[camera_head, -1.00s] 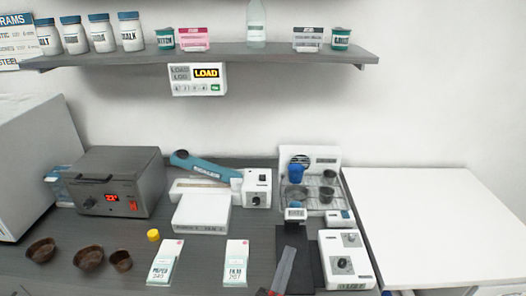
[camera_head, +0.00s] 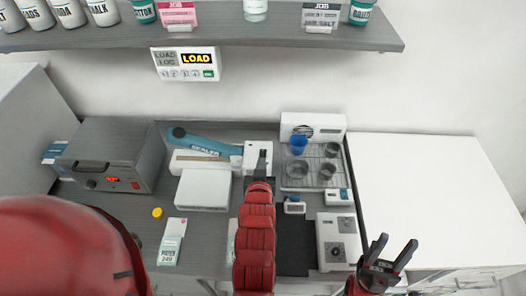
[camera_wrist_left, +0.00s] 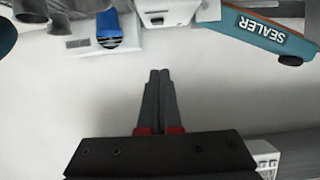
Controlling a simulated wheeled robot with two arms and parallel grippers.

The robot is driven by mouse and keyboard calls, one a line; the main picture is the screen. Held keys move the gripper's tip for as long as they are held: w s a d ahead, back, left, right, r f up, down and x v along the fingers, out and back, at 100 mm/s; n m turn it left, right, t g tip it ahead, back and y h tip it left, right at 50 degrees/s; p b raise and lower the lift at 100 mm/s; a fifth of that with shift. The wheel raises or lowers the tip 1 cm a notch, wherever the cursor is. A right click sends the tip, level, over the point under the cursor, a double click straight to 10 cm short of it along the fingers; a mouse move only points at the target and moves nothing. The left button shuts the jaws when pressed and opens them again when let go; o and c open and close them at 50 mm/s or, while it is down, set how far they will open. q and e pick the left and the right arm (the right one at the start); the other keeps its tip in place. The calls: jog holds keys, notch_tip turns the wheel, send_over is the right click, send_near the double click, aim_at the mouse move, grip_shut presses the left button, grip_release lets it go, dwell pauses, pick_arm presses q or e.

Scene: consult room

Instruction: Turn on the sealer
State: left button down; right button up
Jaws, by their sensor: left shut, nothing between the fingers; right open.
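The sealer has a teal arm (camera_head: 205,144) marked SEALER over a white base (camera_head: 183,163). Its white control box (camera_head: 251,149) stands at the right end of the arm. My left gripper (camera_head: 262,158) is shut and empty, with its fingertips in front of the box and hiding part of its face. I cannot tell whether they touch it. In the left wrist view the shut fingers (camera_wrist_left: 160,75) point toward the box (camera_wrist_left: 168,12), and the teal arm (camera_wrist_left: 268,32) shows upside down at the top right. My right gripper (camera_head: 386,251) is open and empty at the lower right.
A grey heater box (camera_head: 110,160) stands at left. A white block (camera_head: 203,190) lies before the sealer. A rack with cups (camera_head: 305,172) and a white dial device (camera_head: 337,241) are at right. The white surface (camera_head: 420,190) farther right is clear. A shelf (camera_head: 220,40) hangs above.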

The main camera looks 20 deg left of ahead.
pick_arm(q)
jog(key=b, duration=0.8)
send_over(263, 153)
jog(key=s, duration=0.3)
jog(key=f, duration=0.4)
jog(key=shift+w+d+f, duration=0.1)
jog(key=shift+d+f, duration=0.05)
jog(key=shift+d, duration=0.25)
notch_tip(263, 153, down, 2)
jog(key=shift+f+b, duration=0.1)
jog(key=shift+b, duration=0.3)
jog(key=shift+s+d+f, duration=0.1)
jog(key=shift+s+f, duration=0.1)
jog(key=shift+f, duration=0.4)
